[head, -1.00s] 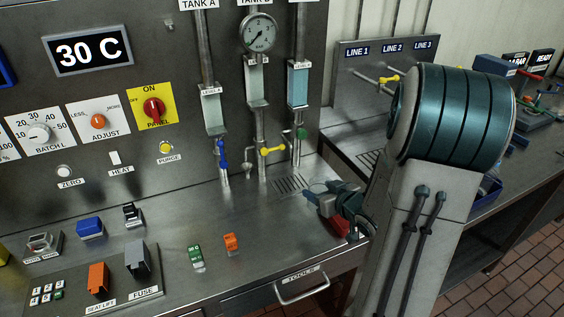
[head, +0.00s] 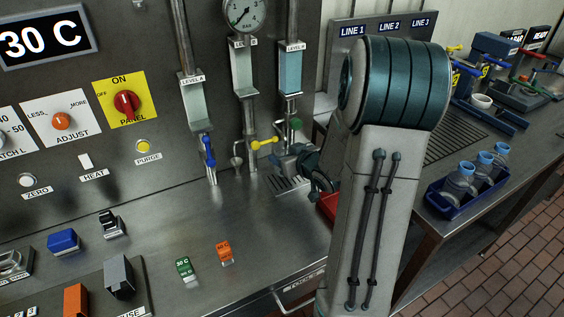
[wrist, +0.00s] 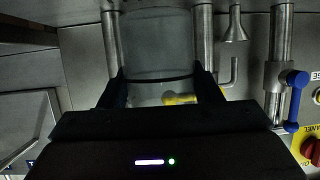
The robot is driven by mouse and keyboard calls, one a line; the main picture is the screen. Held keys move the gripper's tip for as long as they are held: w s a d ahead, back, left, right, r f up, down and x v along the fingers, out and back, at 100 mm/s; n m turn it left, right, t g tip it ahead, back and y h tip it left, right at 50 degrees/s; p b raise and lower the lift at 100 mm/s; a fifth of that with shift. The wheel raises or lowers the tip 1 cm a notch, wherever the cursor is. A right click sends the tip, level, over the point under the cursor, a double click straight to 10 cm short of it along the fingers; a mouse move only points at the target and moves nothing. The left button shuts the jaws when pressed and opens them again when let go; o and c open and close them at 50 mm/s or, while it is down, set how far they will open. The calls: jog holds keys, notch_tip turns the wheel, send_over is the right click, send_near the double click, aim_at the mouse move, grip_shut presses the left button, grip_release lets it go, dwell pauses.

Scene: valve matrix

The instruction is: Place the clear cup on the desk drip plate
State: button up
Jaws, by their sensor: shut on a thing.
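My gripper (head: 299,160) is at the back of the desk, in front of the pipes under the tanks. In the wrist view my gripper (wrist: 164,90) is shut on the clear cup (wrist: 157,45), which sits between its two fingers. In the head view the cup is hard to make out against the pipes. The desk drip plate (head: 281,185), a slotted grate, lies in the desk top just below my gripper. My arm hides its right part. I cannot tell whether the cup touches it.
A yellow-handled valve (head: 264,142), a blue-handled valve (head: 208,152) and a green valve (head: 295,125) stand close by my gripper. A red part (head: 328,205) shows beside my arm. A blue crate of bottles (head: 468,189) stands on the right bench.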

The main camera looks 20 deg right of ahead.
jog(key=shift+a+f+b, duration=0.1)
jog(key=shift+f+b, duration=0.4)
jog(key=shift+f, duration=0.6)
jog(key=shift+s+f, duration=0.1)
jog(key=shift+f, duration=0.15)
jog(key=o, duration=1)
jog(key=shift+o, duration=0.2)
